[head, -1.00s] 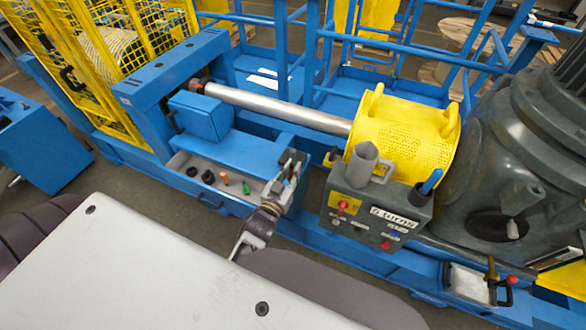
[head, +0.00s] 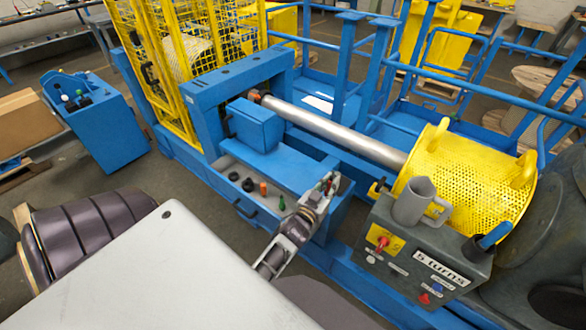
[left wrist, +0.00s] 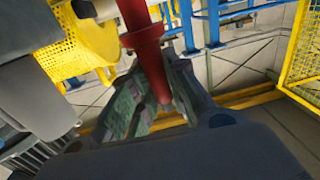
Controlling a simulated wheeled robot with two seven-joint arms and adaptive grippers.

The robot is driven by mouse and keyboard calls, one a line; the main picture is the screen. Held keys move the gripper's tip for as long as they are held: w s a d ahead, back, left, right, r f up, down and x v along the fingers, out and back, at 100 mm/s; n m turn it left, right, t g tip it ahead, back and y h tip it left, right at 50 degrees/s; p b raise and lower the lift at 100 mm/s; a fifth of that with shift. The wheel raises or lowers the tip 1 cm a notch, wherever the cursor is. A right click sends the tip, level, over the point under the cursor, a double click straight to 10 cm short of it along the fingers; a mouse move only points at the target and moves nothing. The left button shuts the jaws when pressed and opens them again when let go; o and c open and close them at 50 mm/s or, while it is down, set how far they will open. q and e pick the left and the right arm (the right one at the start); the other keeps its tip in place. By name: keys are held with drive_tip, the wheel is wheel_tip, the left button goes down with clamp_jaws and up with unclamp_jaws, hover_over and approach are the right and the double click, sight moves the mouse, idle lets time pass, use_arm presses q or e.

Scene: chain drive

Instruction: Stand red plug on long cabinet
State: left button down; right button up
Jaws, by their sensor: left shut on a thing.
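The red plug (left wrist: 145,38) is held between the fingers of my left gripper (left wrist: 152,88) in the left wrist view. It has a wide collar and a narrower stem running down between the fingers. In the head view my left gripper (head: 322,190) is over the right end of a long blue cabinet (head: 335,217). Only a small bit of red shows at its tips there. I cannot tell whether the plug touches the cabinet. Two black pieces, an orange plug (head: 263,188) and a green plug (head: 282,203) stand along the cabinet's grey top. My right gripper is not in view.
A grey control box (head: 425,255) with a grey mug (head: 413,202) on top stands right of my gripper. Behind are a blue box (head: 253,125), a steel shaft (head: 335,130) and a perforated yellow drum (head: 465,180). Another blue cabinet (head: 105,125) stands at the left.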

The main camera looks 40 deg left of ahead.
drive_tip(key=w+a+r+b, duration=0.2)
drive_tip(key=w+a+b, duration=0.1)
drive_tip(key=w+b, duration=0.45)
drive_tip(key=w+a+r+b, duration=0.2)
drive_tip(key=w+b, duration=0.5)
drive_tip(key=b, duration=0.1)
use_arm(q)
drive_tip(key=w+a+f+n+y+b, duration=0.1)
drive_tip(key=w+a+f+y+b, duration=0.1)
drive_tip(key=w+a, duration=0.2)
drive_tip(key=w+a+f+n+g+y+b, duration=0.1)
drive_tip(key=w+a, duration=0.4)
drive_tip(key=a, duration=0.6)
drive_tip(key=w+a+f+n+g+y+b, duration=0.1)
drive_tip(key=w+a+f+n+y+b, duration=0.1)
drive_tip(key=a, duration=0.6)
drive_tip(key=shift+w+f+n+y+b, duration=0.3)
drive_tip(key=shift+w+f+y+b, duration=0.2)
drive_tip(key=shift+w+y+b, duration=0.95)
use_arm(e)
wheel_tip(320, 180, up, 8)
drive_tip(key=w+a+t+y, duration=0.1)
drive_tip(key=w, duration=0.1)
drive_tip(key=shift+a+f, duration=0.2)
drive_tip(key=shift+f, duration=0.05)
